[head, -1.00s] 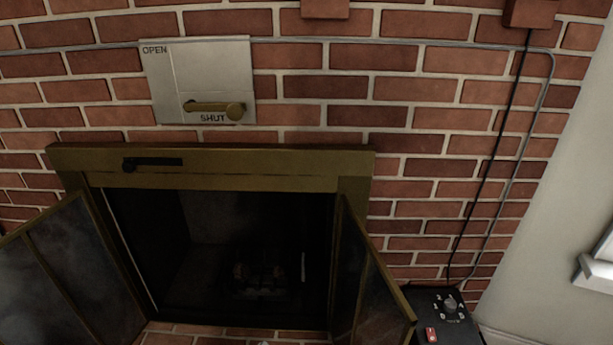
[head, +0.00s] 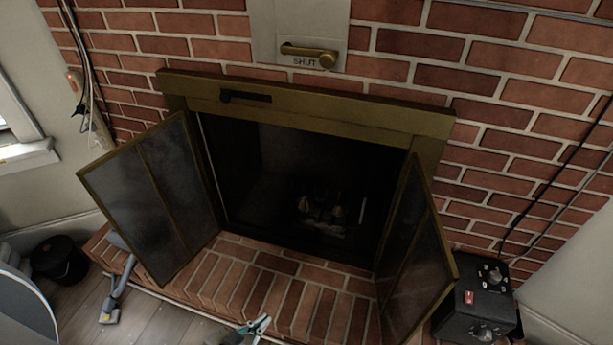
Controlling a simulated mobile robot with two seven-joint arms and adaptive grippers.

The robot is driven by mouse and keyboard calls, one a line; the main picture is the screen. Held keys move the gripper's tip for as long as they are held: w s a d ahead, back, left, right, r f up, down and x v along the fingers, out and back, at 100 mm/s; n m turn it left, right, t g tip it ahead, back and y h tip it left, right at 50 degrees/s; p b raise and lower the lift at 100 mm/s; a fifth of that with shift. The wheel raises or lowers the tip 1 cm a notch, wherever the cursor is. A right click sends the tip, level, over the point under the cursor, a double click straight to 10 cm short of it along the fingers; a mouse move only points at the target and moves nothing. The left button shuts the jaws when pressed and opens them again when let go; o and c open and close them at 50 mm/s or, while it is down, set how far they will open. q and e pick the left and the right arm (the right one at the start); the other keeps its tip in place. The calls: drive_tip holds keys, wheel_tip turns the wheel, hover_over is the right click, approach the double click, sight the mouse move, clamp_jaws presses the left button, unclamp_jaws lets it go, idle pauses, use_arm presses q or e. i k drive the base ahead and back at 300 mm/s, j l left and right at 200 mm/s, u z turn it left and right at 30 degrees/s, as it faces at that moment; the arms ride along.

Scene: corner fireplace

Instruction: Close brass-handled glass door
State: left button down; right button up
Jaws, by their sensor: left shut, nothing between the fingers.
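The fireplace has two brass-framed dark glass doors. The left glass door (head: 150,200) is swung wide open to the left. The right glass door (head: 418,262) is also swung out, seen at a steep angle. I cannot make out a brass handle on either door. The dark firebox (head: 300,190) lies open between them. My left gripper (head: 261,325), with teal fingertips, is at the bottom edge, in front of the brick hearth and between the two doors. It is shut and empty, and appears apart from both doors. My right gripper is not in view.
A brick hearth (head: 270,290) spans the front. A black control box (head: 478,300) stands close by the right door. A black bin (head: 60,260) and a grey tool (head: 113,296) are at the left on the wood floor. A brass damper lever (head: 310,54) is above.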

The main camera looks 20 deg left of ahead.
sight(128, 186)
drive_tip(key=k+j+z, duration=0.1)
drive_tip(key=j, duration=0.95)
drive_tip(key=k+j+z, duration=0.15)
drive_tip(key=j, duration=0.35)
drive_tip(key=j+z, duration=0.1)
drive_tip(key=j, duration=0.35)
drive_tip(key=k+j+z, duration=0.15)
drive_tip(key=j, duration=0.35)
drive_tip(key=j+z, duration=0.1)
drive_tip(key=j, duration=0.35)
drive_tip(key=k+j+z, duration=0.15)
drive_tip(key=j, duration=0.3)
drive_tip(key=j+z, duration=0.15)
drive_tip(key=j, duration=0.75)
drive_tip(key=k+j+z, duration=0.15)
drive_tip(key=j, duration=0.7)
drive_tip(key=i+j, duration=0.05)
